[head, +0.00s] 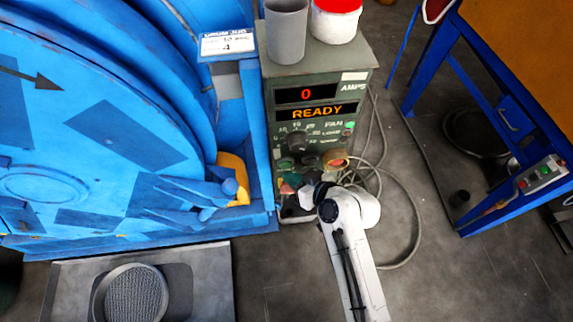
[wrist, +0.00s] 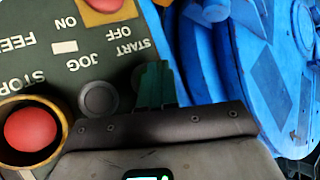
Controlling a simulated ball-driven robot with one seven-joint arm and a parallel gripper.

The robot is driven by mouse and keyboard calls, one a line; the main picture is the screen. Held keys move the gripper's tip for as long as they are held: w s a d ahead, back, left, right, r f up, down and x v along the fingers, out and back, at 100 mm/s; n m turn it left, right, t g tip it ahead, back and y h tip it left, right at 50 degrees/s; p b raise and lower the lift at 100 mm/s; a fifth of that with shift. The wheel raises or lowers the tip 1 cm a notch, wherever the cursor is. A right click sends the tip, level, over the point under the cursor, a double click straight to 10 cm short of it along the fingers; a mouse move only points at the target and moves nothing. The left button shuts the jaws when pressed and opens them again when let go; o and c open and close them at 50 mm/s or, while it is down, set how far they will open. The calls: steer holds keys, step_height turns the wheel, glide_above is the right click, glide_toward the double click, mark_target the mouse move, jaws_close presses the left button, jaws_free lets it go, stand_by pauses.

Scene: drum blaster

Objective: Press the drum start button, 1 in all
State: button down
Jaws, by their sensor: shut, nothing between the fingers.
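The grey-green control box (head: 361,82) stands beside the blue drum machine, its display (head: 310,113) reading READY. In the wrist view its panel (wrist: 75,72) appears upside down, with the labels START, JOG and STOP. The START label (wrist: 130,48) lies just beyond the fingertips. My gripper (wrist: 155,68) is shut and empty, its teal fingers over the area by that label. The drum start button is not clearly visible; the fingers appear to hide that spot. I cannot tell whether they touch it. In the head view my wrist covers the panel's lower part.
A grey button (wrist: 98,98) sits by JOG, and a red button (wrist: 30,130) in a brass-coloured ring by STOP. The blue drum machine (head: 95,130) stands close on the left. A grey cup (head: 286,32) and a red-lidded jar (head: 335,25) stand on the box. Cables loop at right.

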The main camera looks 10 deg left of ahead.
steer(key=shift+w+a, duration=0.1)
steer(key=shift+w, duration=0.25)
